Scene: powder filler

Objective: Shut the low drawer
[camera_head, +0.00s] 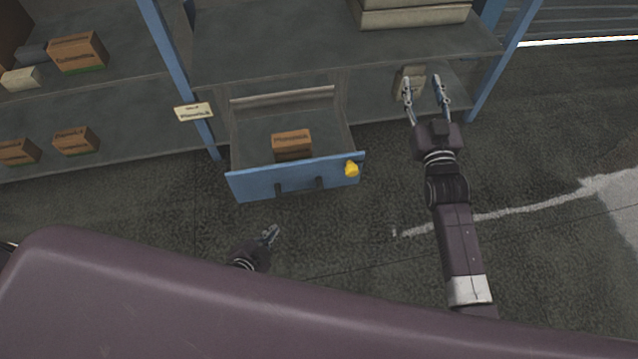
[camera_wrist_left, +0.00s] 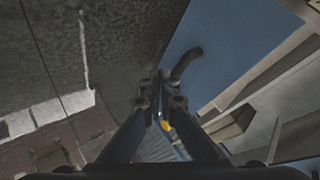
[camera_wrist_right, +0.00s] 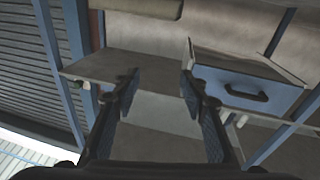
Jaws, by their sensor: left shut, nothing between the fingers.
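The low drawer (camera_head: 300,178) stands pulled out of the shelf unit in the head view, its blue front with a dark handle facing me. A brown box (camera_head: 292,142) lies inside. My left gripper (camera_head: 272,233) is shut and empty, in front of and below the drawer front, apart from it in the head view. In the left wrist view the blue front (camera_wrist_left: 225,45) and its handle (camera_wrist_left: 185,62) are beyond the closed fingertips (camera_wrist_left: 160,90). My right gripper (camera_head: 424,90) is open and empty, right of the drawer; its spread fingers show in the right wrist view (camera_wrist_right: 158,85).
A yellow object (camera_head: 351,169) is at the drawer front's right end. A small beige block (camera_head: 408,82) is beside my right gripper's left finger. A blue post (camera_head: 180,75) with a label (camera_head: 194,112) stands left of the drawer. Floor (camera_head: 350,230) before the drawer is clear.

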